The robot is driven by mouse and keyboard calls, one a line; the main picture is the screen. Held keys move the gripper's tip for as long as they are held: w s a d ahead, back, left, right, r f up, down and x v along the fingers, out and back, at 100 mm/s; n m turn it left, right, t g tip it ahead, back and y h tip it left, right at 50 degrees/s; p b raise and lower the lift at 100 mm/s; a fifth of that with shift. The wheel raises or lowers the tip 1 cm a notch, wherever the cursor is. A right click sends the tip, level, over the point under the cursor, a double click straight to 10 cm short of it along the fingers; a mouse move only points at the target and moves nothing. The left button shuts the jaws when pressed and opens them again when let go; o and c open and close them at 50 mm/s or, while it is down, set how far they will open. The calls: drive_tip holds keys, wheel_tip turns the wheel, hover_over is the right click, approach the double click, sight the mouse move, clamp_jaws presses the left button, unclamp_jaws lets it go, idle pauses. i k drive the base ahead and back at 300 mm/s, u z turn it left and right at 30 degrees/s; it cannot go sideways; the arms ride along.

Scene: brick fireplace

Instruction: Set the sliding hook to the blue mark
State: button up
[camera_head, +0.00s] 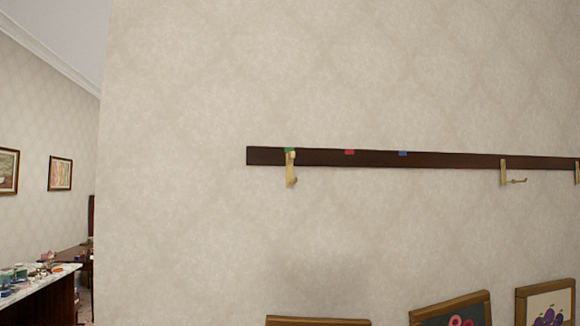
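A dark wooden rail (450,159) runs across the patterned wall. A brass hook (291,170) hangs on the rail near its left end, at the green mark (289,150). A red mark (350,152) lies to the right of that hook, and the blue mark (403,153) lies further right. Another brass hook (504,172) is on the rail right of the blue mark, and part of a third (577,171) shows at the right edge. Which hook slides cannot be told for sure. My gripper is not in view.
Framed pictures (452,308) stand below the rail at the bottom right, cut off by the frame edge. At the far left is a counter (45,283) with small items. The wall around the rail is otherwise bare.

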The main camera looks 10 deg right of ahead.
sight(293, 169)
drive_tip(key=k, duration=0.95)
drive_tip(key=z, duration=1.25)
drive_tip(key=i, duration=0.8)
drive_tip(key=u, duration=1.65)
drive_tip(key=i, duration=0.5)
drive_tip(key=z, duration=0.05)
